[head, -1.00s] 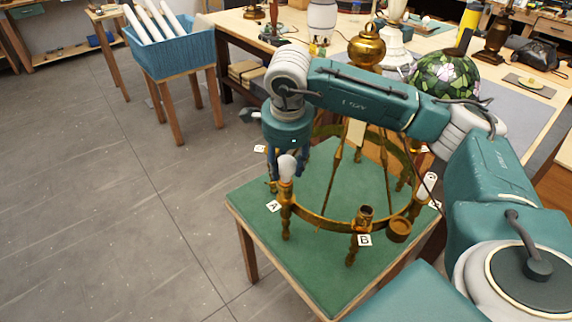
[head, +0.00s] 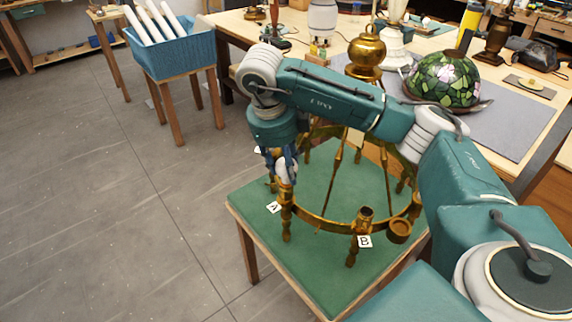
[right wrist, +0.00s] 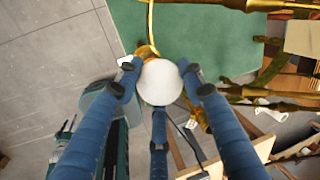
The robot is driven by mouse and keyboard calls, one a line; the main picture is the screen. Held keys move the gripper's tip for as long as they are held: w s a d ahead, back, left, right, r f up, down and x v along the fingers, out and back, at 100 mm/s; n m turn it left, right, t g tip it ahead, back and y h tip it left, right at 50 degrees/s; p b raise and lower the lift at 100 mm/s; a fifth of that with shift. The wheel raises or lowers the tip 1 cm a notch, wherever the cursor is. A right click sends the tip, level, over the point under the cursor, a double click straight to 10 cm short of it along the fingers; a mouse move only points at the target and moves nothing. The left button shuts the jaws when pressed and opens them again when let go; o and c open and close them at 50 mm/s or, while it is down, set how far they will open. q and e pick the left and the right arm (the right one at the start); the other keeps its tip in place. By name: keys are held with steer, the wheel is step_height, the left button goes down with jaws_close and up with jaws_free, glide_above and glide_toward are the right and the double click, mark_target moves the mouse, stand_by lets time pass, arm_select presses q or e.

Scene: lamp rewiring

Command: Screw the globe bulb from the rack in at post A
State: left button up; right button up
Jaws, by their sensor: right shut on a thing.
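The white globe bulb (head: 286,170) sits upright at the top of brass post A (head: 286,215), beside the label A (head: 273,207). My right gripper (head: 284,172) comes down from above with its blue fingers around the bulb. In the right wrist view the bulb (right wrist: 160,82) is a white ball between the fingertips, and the gripper is shut on it. The bulb hides its own base and the socket there, so I cannot tell how deep it sits. My left gripper is in neither view now. The rack is not clearly seen.
The brass ring frame stands on a green-topped table (head: 310,270). Post B (head: 364,215) has an empty-looking cup on top. A stained-glass shade (head: 445,80) and brass lamp (head: 366,50) stand on the bench behind.

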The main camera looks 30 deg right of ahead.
steer(key=shift+s+a+f+m+g, duration=0.1)
steer(key=shift+m+g, duration=0.1)
steer(key=shift+m, duration=0.3)
steer(key=shift+s+a+f+m+g, duration=0.1)
steer(key=shift+m+g, duration=0.1)
steer(key=shift+m, duration=0.3)
steer(key=m+p, duration=0.2)
steer(key=m, duration=0.1)
steer(key=shift+r+g, duration=0.15)
steer(key=shift+g, duration=0.15)
steer(key=shift+d+f+m, duration=0.1)
steer(key=shift+f+m, duration=0.15)
steer(key=shift+m, duration=0.35)
